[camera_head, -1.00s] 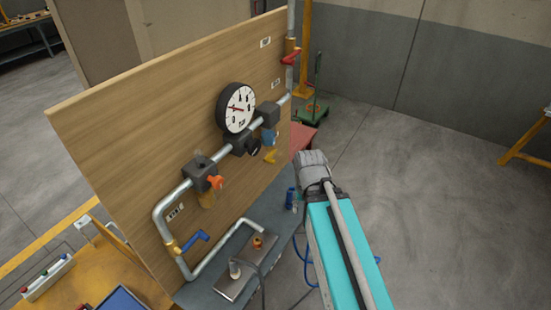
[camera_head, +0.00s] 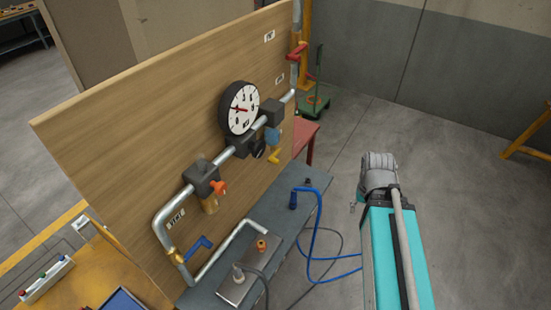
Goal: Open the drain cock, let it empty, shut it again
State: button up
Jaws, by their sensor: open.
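A wooden panel (camera_head: 130,120) carries a grey pipe line with several valves. A yellow lever (camera_head: 273,157) sits low below a blue part (camera_head: 272,136) at the right of the line. A blue lever (camera_head: 199,246) is on the lower left pipe, and a red lever (camera_head: 298,51) is on the upper right pipe. An orange handle (camera_head: 217,188) is at the left block. I cannot tell for certain which is the drain cock, nor whether any is open. My teal arm stands right of the panel, apart from it. My gripper is not visible.
A round dial gauge (camera_head: 240,108) is on the panel. The grey bench (camera_head: 225,268) below holds a metal plate with an orange knob (camera_head: 262,244). A dark blue bottle-like item (camera_head: 293,200) and blue hose (camera_head: 313,225) lie at its right.

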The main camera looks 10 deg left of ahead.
aim_at(272, 158)
jog(key=z, duration=0.05)
jog(key=k, duration=1.55)
jog(key=u, duration=0.55)
jog(key=i, duration=1)
jog(key=z, duration=0.05)
